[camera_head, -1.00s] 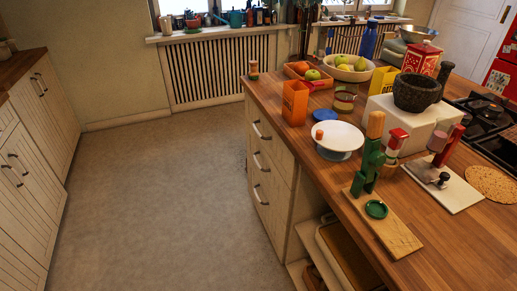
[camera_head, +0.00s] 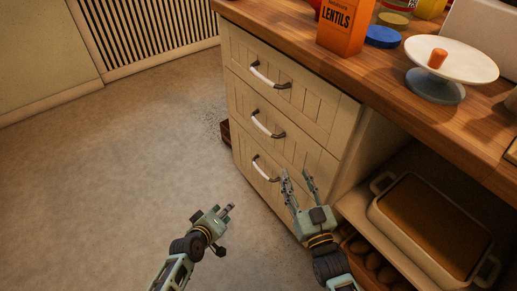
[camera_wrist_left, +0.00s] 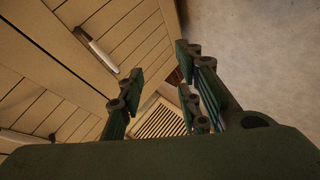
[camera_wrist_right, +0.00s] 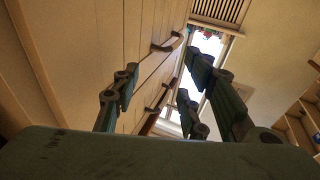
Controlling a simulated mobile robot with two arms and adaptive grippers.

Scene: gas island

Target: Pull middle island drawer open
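The wooden-topped island has a stack of three cream drawers. The middle drawer (camera_head: 290,135) is shut flush, and its curved handle (camera_head: 268,125) shows clear of both grippers. My right gripper (camera_head: 296,174) is open and empty, in front of the bottom drawer's right part, below the middle handle. My left gripper (camera_head: 231,208) is lower and further left, over the floor; its fingers stand apart with nothing between them in the left wrist view (camera_wrist_left: 158,68). Drawer handles show in the left wrist view (camera_wrist_left: 97,50) and the right wrist view (camera_wrist_right: 168,43); I cannot tell which drawers they belong to.
The top handle (camera_head: 270,76) and bottom handle (camera_head: 264,172) belong to shut drawers. An open shelf with a tray (camera_head: 430,225) is right of the drawers. An orange lentils box (camera_head: 342,27) and a cake stand (camera_head: 450,58) stand on the worktop. The floor (camera_head: 120,165) at left is clear.

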